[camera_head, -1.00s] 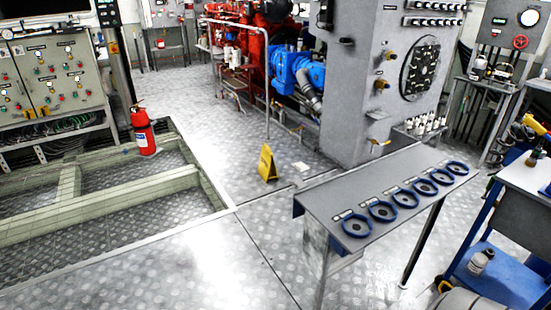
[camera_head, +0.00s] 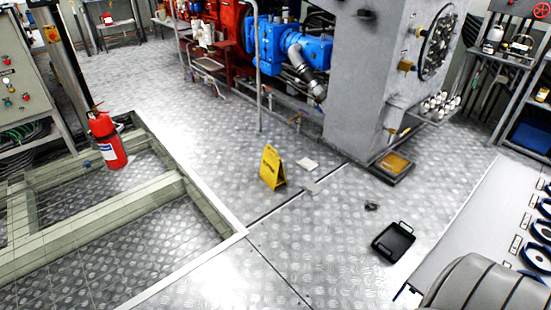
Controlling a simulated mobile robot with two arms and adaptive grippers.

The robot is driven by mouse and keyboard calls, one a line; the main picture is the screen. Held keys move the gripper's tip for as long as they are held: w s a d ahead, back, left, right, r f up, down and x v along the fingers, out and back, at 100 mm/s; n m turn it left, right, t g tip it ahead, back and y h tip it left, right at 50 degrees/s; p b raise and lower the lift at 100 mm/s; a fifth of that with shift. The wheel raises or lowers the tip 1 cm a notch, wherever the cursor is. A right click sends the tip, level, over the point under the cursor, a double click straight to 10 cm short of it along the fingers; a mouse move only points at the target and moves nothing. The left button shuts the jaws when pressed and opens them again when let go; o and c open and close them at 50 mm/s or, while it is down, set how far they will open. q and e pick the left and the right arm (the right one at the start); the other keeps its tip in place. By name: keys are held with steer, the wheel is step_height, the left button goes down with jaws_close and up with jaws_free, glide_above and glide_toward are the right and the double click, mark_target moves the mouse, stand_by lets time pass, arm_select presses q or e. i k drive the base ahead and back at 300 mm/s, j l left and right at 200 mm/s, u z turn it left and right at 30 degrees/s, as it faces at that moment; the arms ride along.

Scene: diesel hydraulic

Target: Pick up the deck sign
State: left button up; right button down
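The deck sign (camera_head: 271,167) is a yellow folding A-frame sign standing upright on the metal floor near the middle of the head view. It has small dark markings that are too small to read. It stands just beyond a seam in the floor plates, to the right of the recessed floor frame. Nothing touches it or covers it. Neither of my grippers shows in the view.
A red fire extinguisher (camera_head: 108,141) stands at the left by the recessed floor frame (camera_head: 196,198). A black tray (camera_head: 394,242) lies on the floor at the right. A grey bench (camera_head: 478,221) with blue handwheels is further right.

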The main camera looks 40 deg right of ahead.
mark_target(271, 170)
steer(key=i+l+z, duration=0.2)
steer(key=i+z, duration=0.15)
steer(key=i, duration=0.15)
steer(key=i+z, duration=0.35)
steer(key=i, duration=0.2)
steer(key=i+z, duration=0.35)
steer(key=i, duration=0.2)
